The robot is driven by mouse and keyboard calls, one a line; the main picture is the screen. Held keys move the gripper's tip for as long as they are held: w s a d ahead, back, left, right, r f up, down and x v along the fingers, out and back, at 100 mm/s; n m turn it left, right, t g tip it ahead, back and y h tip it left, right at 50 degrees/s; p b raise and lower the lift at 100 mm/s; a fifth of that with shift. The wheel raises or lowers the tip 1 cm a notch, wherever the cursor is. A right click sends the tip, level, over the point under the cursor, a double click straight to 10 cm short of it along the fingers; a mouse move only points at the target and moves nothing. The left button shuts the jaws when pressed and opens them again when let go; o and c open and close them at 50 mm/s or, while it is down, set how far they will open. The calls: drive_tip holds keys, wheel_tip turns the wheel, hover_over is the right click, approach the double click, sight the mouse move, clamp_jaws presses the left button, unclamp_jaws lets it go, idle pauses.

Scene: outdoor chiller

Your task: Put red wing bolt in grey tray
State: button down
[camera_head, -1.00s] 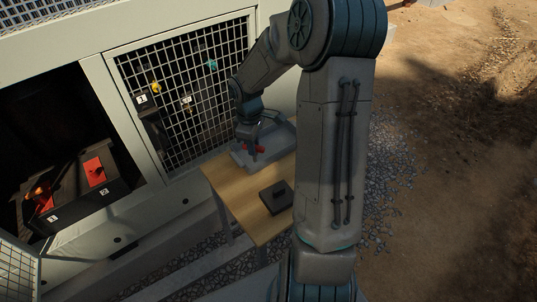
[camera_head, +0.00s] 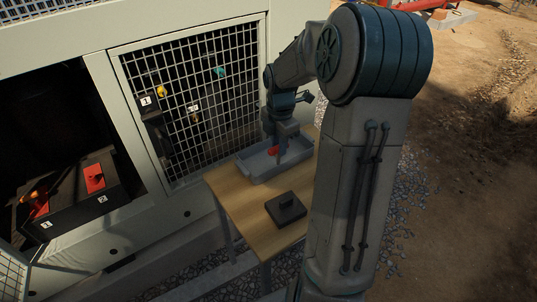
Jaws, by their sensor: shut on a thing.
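The red wing bolt (camera_head: 273,150) shows as a small red shape at the tips of my gripper (camera_head: 278,150). My gripper points down and is shut on it, over the grey tray. The grey tray (camera_head: 258,178) lies on the far part of the wooden table, beside the mesh door. The bolt appears within the tray's outline; I cannot tell whether it touches the tray floor. The fingers hide part of the bolt.
A dark block with a knob (camera_head: 286,209) sits on the wooden table (camera_head: 238,200) in front of the tray. The mesh door (camera_head: 190,95) of the chiller stands close behind. An open bay at left holds a black box (camera_head: 75,205) with red parts. Bare tabletop lies left of the block.

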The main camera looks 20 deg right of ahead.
drive_tip(key=shift+w+a+f+p, duration=0.2)
drive_tip(key=shift+w+f+p, duration=0.1)
drive_tip(key=shift+w+f, duration=1.4)
drive_tip(key=shift+w+a+f+p, duration=0.2)
drive_tip(key=shift+w+f+p, duration=0.1)
drive_tip(key=shift+w+f, duration=1.35)
drive_tip(key=shift+w+a+f+p, duration=0.2)
drive_tip(key=shift+w+f+p, duration=0.1)
drive_tip(key=shift+w+f, duration=1.4)
drive_tip(key=shift+f, duration=0.1)
drive_tip(key=c, duration=1.2)
unclamp_jaws()
drive_tip(key=shift+c, duration=0.2)
